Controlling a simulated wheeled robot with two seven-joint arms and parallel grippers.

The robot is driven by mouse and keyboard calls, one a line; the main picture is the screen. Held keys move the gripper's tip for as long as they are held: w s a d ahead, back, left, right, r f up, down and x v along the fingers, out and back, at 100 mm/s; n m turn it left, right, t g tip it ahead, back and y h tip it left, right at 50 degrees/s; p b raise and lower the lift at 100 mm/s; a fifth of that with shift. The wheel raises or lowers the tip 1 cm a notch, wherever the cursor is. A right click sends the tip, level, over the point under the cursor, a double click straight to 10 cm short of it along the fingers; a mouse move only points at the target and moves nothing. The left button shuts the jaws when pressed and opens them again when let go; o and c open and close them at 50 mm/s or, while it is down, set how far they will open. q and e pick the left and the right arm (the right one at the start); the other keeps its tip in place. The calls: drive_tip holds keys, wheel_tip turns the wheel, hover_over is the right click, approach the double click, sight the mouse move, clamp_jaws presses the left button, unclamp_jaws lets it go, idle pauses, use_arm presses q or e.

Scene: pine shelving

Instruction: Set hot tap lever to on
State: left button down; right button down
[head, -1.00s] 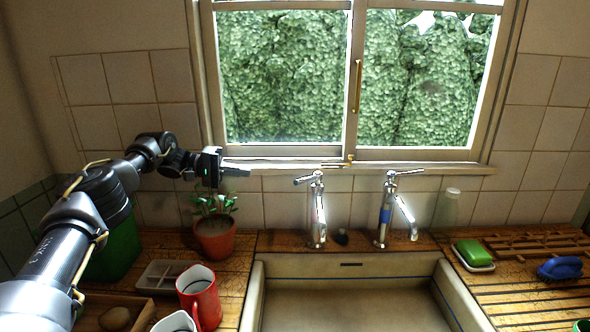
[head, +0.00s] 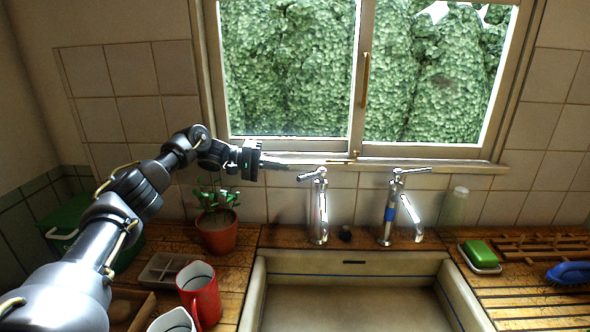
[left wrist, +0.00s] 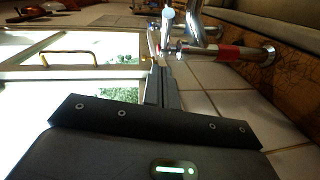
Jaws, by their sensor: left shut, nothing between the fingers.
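Two chrome taps stand behind the sink. The left tap (head: 320,212) has its lever (head: 312,175) on top, the near end pointing left. In the left wrist view this tap shows a red band (left wrist: 226,52), so it appears to be the hot one. The right tap (head: 388,212) has a blue band and its lever points right. My left gripper (head: 286,166) is shut and empty, held level just left of the left tap's lever, with a small gap seeming to remain. In the left wrist view its fingers (left wrist: 157,72) point towards the tap. My right gripper is not in view.
The window sill (head: 440,165) runs close behind the gripper. A potted plant (head: 217,232) stands below my left arm, with a red mug (head: 199,293) in front. The sink (head: 350,300) is empty. A green soap (head: 481,252) lies on a dish at right.

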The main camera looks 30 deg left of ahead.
use_arm(q)
drive_tip(key=d, duration=0.1)
drive_tip(key=d+p, duration=0.1)
drive_tip(key=d, duration=0.2)
drive_tip(key=shift+s+d+f+p, duration=0.3)
drive_tip(key=shift+s+f+p, duration=0.05)
drive_tip(key=shift+s+f, duration=0.05)
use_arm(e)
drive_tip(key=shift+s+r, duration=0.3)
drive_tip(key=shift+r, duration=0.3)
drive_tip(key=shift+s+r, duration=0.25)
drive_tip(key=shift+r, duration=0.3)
